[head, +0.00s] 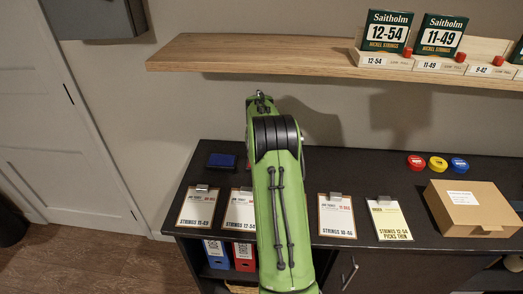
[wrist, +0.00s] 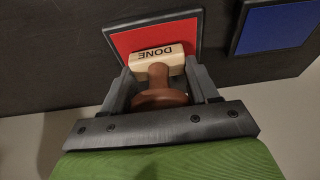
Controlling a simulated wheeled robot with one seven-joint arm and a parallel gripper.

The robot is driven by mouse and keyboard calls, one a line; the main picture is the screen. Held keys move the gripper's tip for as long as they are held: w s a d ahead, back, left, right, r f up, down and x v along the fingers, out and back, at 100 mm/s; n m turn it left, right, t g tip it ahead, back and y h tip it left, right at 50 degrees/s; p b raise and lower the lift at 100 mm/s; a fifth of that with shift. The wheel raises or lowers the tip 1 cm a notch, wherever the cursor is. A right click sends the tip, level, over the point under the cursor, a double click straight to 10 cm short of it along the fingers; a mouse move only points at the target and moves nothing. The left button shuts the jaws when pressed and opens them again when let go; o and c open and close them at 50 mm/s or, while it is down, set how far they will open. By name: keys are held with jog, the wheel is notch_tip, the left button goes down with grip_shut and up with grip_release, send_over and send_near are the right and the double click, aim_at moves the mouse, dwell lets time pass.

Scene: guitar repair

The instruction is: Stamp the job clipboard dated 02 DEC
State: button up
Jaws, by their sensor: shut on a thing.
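My gripper (wrist: 160,78) is shut on a stamp with a brown knob handle (wrist: 158,97) and a pale wooden block (wrist: 157,58) marked DONE. The block is over the lower part of a red ink pad (wrist: 150,36) in the wrist view; I cannot tell whether it touches it.
A blue ink pad (wrist: 277,25) lies right of the red one in the wrist view; a blue pad (head: 221,160) also shows in the head view. A cardboard box (head: 472,207) and colored round tins (head: 438,163) are at right. A wooden shelf (head: 250,53) hangs above the dark counter.

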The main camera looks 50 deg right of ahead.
jog(key=shift+s+a+f, duration=0.1)
jog(key=shift+f, duration=0.45)
dwell(1.7)
